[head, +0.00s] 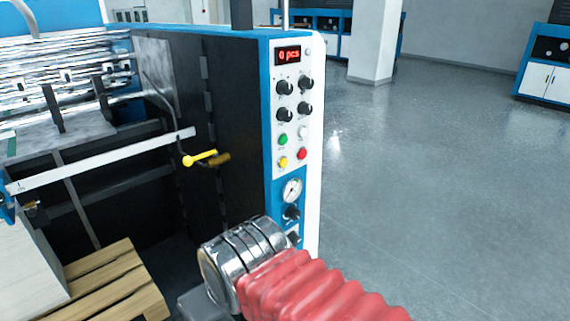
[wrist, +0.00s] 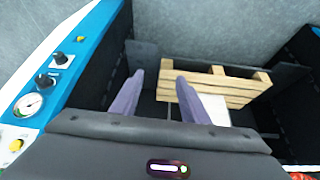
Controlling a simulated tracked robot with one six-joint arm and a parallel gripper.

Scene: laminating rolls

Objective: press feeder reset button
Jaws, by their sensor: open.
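The control panel (head: 293,130) is a white strip on the blue machine end. It has a green button (head: 283,139), a white button (head: 303,131), a yellow button (head: 283,162) and a red button (head: 302,153). I cannot read which one is the feeder reset. In the wrist view the panel's edge is at the left, with a yellow button (wrist: 17,145) low down. My gripper (wrist: 158,92) is open and empty, its two purple fingers apart over the dark feeder bay and away from the panel. Its fingers do not show in the head view.
The panel also carries a red display (head: 288,55), black knobs and a gauge (head: 292,190). A yellow-tipped lever (head: 200,158) sticks out left of it. A wooden pallet (head: 112,285) lies in the bay, also in the wrist view (wrist: 222,90). The floor (head: 430,190) at the right is clear.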

